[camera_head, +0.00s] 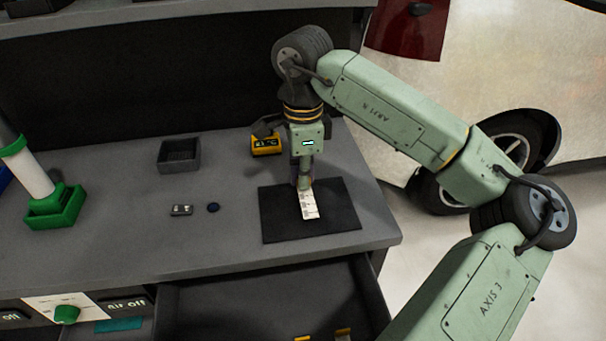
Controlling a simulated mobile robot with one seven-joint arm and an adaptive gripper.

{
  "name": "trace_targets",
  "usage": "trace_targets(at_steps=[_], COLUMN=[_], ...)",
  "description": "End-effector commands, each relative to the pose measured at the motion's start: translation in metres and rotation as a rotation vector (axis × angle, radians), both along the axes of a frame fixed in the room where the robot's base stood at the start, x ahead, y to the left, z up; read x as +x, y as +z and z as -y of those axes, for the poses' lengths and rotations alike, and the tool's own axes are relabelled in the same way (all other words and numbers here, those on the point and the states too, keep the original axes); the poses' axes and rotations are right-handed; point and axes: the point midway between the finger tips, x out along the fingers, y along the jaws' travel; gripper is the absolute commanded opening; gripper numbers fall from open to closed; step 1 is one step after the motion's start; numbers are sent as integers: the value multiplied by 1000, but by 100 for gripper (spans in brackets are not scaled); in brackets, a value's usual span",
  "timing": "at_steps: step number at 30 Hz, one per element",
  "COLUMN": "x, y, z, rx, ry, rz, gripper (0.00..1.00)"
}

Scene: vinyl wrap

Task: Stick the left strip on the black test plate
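The black test plate (336,219) lies flat on the grey workbench, near its right end. A white strip (309,206) with dark print is over the middle of the plate, its lower end toward the front. My gripper (304,185) points down at the strip's upper end, over the back part of the plate. The fingers are small here and partly hidden by the gripper's body, so I cannot tell whether they are closed on the strip. I cannot tell whether the strip touches the plate along its length. No second strip is clearly visible.
A yellow device with a display (266,145) stands behind the plate. A dark open box (179,155), a small grey item (181,210) and a dark blue disc (213,208) are to the left. A white roll in a green holder (55,206) stands far left. An open drawer (270,300) is in front.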

Motion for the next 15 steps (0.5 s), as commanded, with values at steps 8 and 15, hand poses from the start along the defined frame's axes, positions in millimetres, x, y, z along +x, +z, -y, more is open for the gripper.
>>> trace_targets(at_steps=[8, 15], x=[0, 0], y=[-5, -8], z=[0, 0], rx=[0, 0], ry=[0, 0], rz=[0, 0], gripper=[0, 0])
